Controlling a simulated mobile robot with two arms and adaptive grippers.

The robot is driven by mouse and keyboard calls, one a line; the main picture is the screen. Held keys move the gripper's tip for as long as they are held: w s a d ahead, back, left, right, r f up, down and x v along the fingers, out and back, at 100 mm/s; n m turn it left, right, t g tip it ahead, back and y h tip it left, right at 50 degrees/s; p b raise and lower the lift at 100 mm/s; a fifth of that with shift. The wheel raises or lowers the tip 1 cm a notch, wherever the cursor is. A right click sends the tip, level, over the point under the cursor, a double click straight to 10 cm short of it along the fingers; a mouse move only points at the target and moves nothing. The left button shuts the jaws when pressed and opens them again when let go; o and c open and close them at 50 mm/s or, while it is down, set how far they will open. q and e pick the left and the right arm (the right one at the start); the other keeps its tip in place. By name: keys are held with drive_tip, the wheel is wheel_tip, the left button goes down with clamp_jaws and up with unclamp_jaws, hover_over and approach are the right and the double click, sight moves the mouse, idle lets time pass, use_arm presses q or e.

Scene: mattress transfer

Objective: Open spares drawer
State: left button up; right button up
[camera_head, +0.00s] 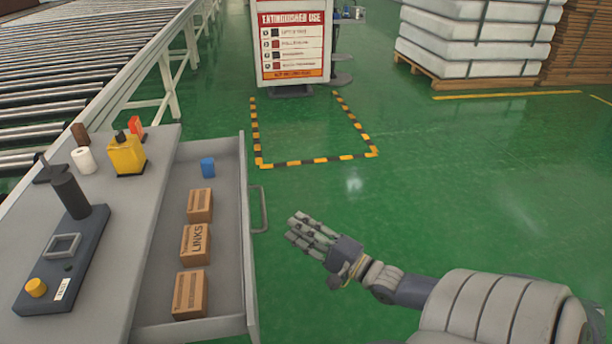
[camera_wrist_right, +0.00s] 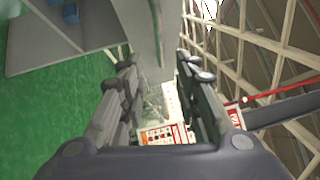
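The spares drawer (camera_head: 218,325) is pulled out from the grey bench on the left. Inside lie several brown cartons, one marked LINKS (camera_head: 196,244), and a small blue block (camera_head: 208,167). The drawer's bar handle (camera_head: 263,210) is on its right-hand front. My right gripper (camera_head: 298,229) is just right of the handle, with a visible gap between them. In the right wrist view its fingers (camera_wrist_right: 158,78) are spread apart, with nothing seen held. A grey panel (camera_wrist_right: 143,35) shows beyond them there. My left gripper is not in view.
The bench top (camera_head: 112,283) holds a dark device with a yellow knob (camera_head: 36,288), a yellow container (camera_head: 127,156) and a white roll (camera_head: 84,160). A roller conveyor (camera_head: 75,60) runs behind. A sign stand (camera_head: 292,40) and stacked mattresses (camera_head: 470,40) stand back. Green floor is clear between.

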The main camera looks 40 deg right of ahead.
drive_tip(key=shift+v, duration=0.8)
